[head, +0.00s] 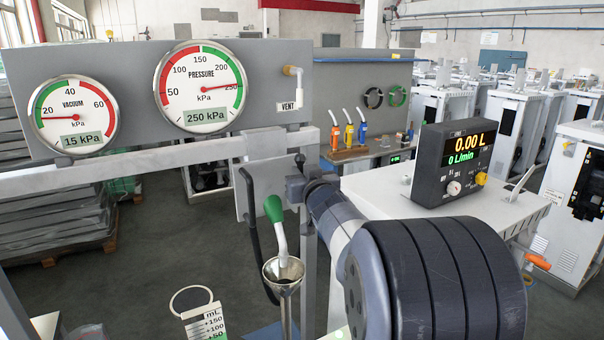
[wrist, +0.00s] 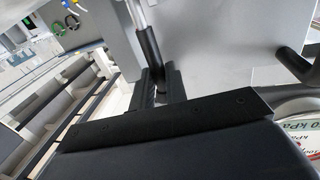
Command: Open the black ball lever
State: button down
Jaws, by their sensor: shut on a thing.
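The black lever (wrist: 148,48) shows in the wrist view as a dark sleeve-like grip on a bright metal rod. Its lower end lies between the two dark fingers of my gripper (wrist: 161,82), which is shut on it. No ball shape can be made out on it. In the head view my gripper (head: 304,183) is small and partly hidden behind my own wrist, in front of the panel frame. The lever is mostly hidden there, so its angle cannot be read.
A green-gripped lever with a white spout (head: 274,210) stands over a metal funnel (head: 283,270). A black curved handle (head: 252,225) hangs beside it. Vacuum (head: 75,115) and pressure (head: 200,90) gauges are at left.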

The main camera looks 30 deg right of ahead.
jog(key=shift+s+f+b, duration=0.1)
jog(key=shift+f+b, duration=0.05)
jog(key=shift+b, duration=0.2)
jog(key=s+f+m+t+h+b, duration=0.3)
jog(key=s+t+b, duration=0.2)
jog(key=b, duration=2.5)
jog(key=t, duration=0.3)
jog(key=shift+s+f, duration=0.15)
jog(key=shift+f, duration=0.15)
jog(key=shift+s+d+h+b, duration=0.1)
jog(key=shift+h+b, duration=0.3)
jog(key=shift+b, duration=0.05)
jog(key=c, duration=1.4)
grip_release()
jog(key=shift+s, duration=0.1)
jog(key=b+v, duration=0.1)
jog(key=v, duration=0.9)
jog(key=shift+s+f+b, duration=0.15)
jog(key=shift+f+b, duration=0.2)
